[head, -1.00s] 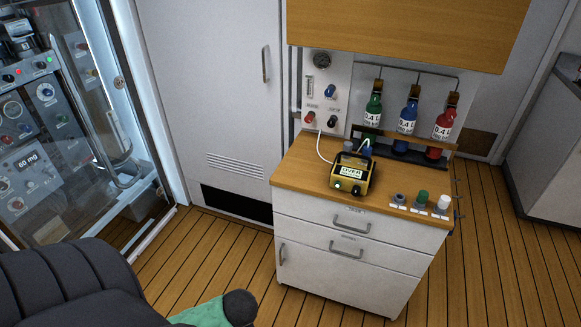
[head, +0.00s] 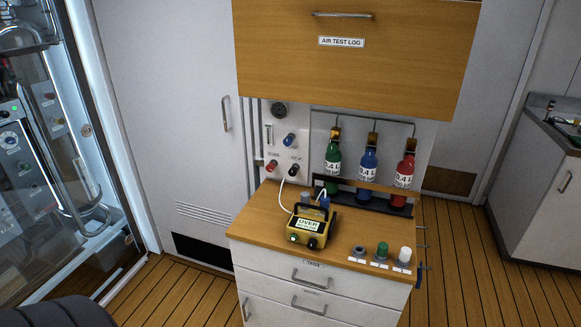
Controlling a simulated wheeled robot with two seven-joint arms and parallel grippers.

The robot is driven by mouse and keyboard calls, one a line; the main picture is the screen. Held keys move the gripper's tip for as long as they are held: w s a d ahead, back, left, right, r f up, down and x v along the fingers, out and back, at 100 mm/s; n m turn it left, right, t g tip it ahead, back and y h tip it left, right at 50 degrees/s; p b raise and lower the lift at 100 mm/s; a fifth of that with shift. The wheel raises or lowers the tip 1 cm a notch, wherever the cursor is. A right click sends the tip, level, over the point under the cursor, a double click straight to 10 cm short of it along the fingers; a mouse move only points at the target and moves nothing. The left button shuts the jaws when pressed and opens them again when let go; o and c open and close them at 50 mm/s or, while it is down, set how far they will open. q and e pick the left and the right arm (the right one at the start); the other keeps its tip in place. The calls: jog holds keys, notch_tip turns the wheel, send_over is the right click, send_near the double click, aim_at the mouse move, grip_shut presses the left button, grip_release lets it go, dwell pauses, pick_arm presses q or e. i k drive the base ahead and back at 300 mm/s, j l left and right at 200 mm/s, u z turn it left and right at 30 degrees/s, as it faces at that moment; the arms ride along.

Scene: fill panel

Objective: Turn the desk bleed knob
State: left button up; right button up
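A white fill panel stands behind the desk (head: 262,212). It carries a blue knob (head: 289,139), a red knob (head: 271,166) and a black knob (head: 293,169). Small labels sit above the red and black knobs, too small to read, so I cannot tell which is the bleed knob. A round gauge (head: 279,109) is at the panel's top. A thin white hose (head: 281,195) runs from below the black knob towards a yellow box (head: 309,228) whose display reads OVER. Neither of my grippers is in view.
Green (head: 333,168), blue (head: 368,175) and red (head: 403,182) bottles stand in a rack at the desk's back. Several small caps line its front right. A wooden cabinet (head: 350,70) overhangs the panel. Open plank floor (head: 470,260) lies to the right.

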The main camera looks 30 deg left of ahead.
aim_at(271, 166)
jog(key=i+l+u, duration=0.15)
jog(key=u, duration=0.15)
jog(key=i+l+u, duration=0.15)
jog(key=l+u, duration=0.2)
jog(key=i+l+u, duration=0.1)
jog(key=l+u, duration=0.2)
